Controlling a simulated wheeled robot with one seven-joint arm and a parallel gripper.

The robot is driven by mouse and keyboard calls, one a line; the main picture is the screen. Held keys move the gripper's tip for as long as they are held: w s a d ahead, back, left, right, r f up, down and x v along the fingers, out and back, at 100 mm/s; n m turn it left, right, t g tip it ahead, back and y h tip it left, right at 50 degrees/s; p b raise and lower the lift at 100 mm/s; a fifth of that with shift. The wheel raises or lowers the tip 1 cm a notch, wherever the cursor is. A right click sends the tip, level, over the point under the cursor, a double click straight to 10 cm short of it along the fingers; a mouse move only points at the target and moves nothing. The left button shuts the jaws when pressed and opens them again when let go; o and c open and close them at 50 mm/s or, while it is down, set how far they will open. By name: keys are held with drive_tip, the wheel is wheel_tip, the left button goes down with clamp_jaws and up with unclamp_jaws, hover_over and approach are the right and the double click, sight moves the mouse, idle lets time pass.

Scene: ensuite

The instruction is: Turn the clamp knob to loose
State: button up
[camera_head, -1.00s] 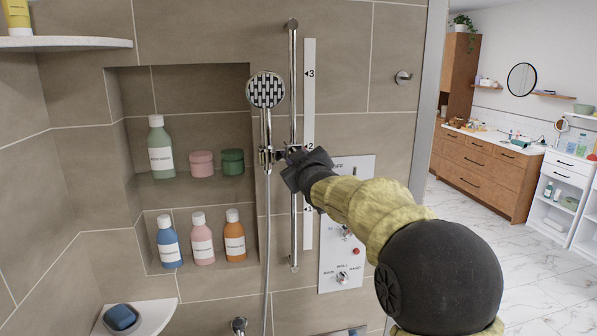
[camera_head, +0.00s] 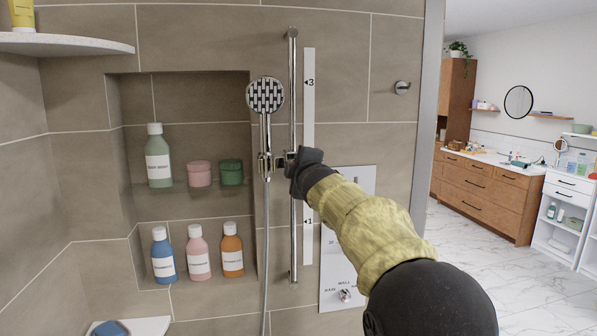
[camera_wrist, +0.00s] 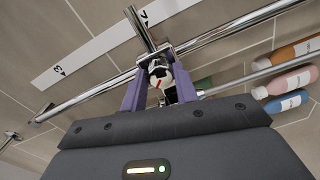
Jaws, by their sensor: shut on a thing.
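In the head view my gripper (camera_head: 298,170) is at the slider on the chrome rail (camera_head: 293,100) and hides the knob. The hand shower (camera_head: 265,96) hangs in the holder left of the rail. The knob's exact turn position is hard to read.
A white scale strip (camera_head: 309,90) runs beside the rail. A control panel (camera_head: 335,278) is partly behind my arm. A wall niche (camera_head: 200,105) with bottles and jars is at left. The hose (camera_head: 267,240) hangs below the hand shower.

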drive_tip(key=shift+n, duration=0.3)
drive_tip(key=o, duration=1)
drive_tip(key=shift+a, duration=0.1)
drive_tip(key=shift+c, duration=0.2)
drive_tip(key=shift+s, duration=0.1)
drive_tip(key=b+v, duration=0.8)
drive_tip(key=v, duration=0.9)
